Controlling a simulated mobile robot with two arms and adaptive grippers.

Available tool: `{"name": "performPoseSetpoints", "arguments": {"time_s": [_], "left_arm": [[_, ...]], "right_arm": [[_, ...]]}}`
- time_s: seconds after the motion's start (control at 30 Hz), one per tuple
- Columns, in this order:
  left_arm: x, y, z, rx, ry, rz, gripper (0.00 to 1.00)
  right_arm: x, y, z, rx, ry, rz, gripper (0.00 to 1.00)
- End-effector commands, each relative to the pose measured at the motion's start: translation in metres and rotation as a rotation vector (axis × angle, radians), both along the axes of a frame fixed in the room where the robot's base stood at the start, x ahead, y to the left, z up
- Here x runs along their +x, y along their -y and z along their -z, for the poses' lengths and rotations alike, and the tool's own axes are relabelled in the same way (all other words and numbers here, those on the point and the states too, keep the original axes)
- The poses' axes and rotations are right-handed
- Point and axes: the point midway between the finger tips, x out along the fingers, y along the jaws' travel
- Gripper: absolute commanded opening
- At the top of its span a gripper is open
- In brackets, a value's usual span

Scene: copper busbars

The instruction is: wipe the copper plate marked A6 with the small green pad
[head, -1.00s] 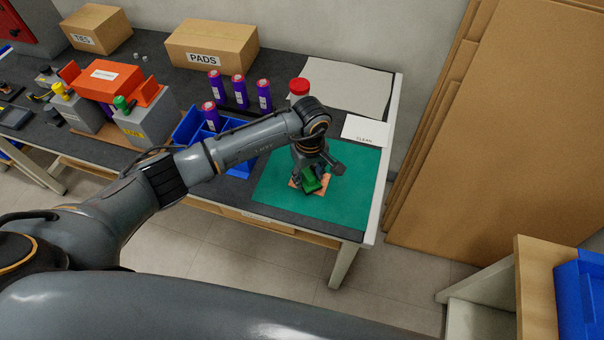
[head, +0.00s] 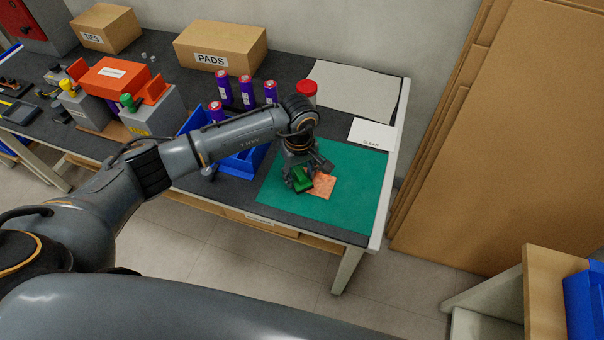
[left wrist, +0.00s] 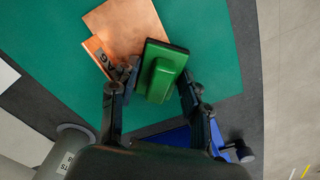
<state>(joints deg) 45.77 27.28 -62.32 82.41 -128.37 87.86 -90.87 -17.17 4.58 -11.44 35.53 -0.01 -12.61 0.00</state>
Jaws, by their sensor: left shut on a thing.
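The copper plate (head: 321,186) lies on the green mat (head: 355,205). In the left wrist view the plate (left wrist: 128,27) carries a dark tag whose marking is partly readable, with a 6 visible. My left gripper (head: 300,178) is shut on the small green pad (head: 303,180) at the plate's left edge. In the left wrist view the green pad (left wrist: 162,72) sits between the fingers of my left gripper (left wrist: 155,88) and overlaps the plate's edge. I cannot tell if the pad touches the plate. My right gripper is not in view.
A red-capped jar (head: 306,90) stands behind my arm. A white card marked CLEAN (head: 371,133) lies at the mat's back edge. The mat's right side is clear.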

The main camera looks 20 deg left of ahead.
Motion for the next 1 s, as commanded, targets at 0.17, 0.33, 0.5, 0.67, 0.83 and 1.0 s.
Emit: {"name": "performPoseSetpoints", "arguments": {"time_s": [0.17, 0.33, 0.5, 0.67, 0.83, 1.0], "left_arm": [[-0.003, -0.004, -0.001, 0.01, -0.01, -0.002, 0.21], [-0.002, -0.003, -0.019, 0.008, -0.006, -0.002, 0.21], [-0.001, -0.002, -0.037, 0.007, -0.005, -0.001, 0.21], [-0.001, -0.002, -0.054, 0.004, -0.003, -0.001, 0.21], [-0.001, -0.001, -0.059, 0.004, -0.004, -0.001, 0.21], [-0.001, -0.001, -0.058, 0.004, -0.003, -0.001, 0.21]], "right_arm": [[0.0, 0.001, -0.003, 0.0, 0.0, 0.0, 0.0], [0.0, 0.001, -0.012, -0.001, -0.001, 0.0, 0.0], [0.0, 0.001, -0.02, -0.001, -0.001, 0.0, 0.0], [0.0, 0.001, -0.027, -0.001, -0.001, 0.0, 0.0], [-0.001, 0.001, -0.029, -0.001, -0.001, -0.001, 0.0], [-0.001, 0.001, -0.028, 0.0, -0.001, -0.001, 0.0]]}}
